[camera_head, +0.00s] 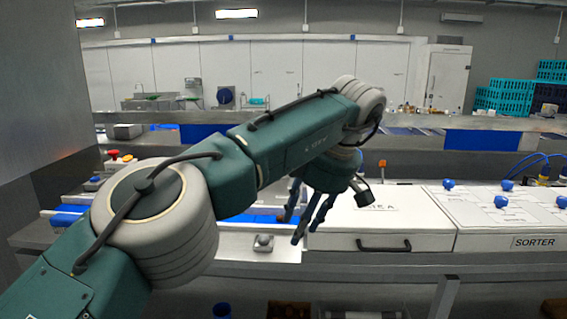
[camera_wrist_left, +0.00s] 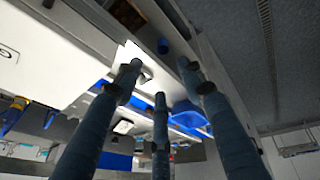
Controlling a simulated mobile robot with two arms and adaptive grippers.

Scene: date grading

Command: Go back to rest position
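My left arm comes in from the lower left of the head view and reaches across the middle. Its left gripper (camera_head: 303,226) points down, with its fingers over the front of the workbench, beside a white cabinet (camera_head: 380,243). In the left wrist view the three dark fingers of the gripper (camera_wrist_left: 160,78) are spread apart with nothing between them. The wrist view looks along the fingers at the bench edge and a blue part (camera_wrist_left: 188,115). My right gripper is not in either view.
The white sorter (camera_head: 510,242) with blue knobs stands at the right. A conveyor (camera_head: 70,214) with blue parts runs behind my arm at the left. A grey wall panel (camera_head: 40,80) rises close on the left. Teal crates (camera_head: 505,98) are stacked at the far right.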

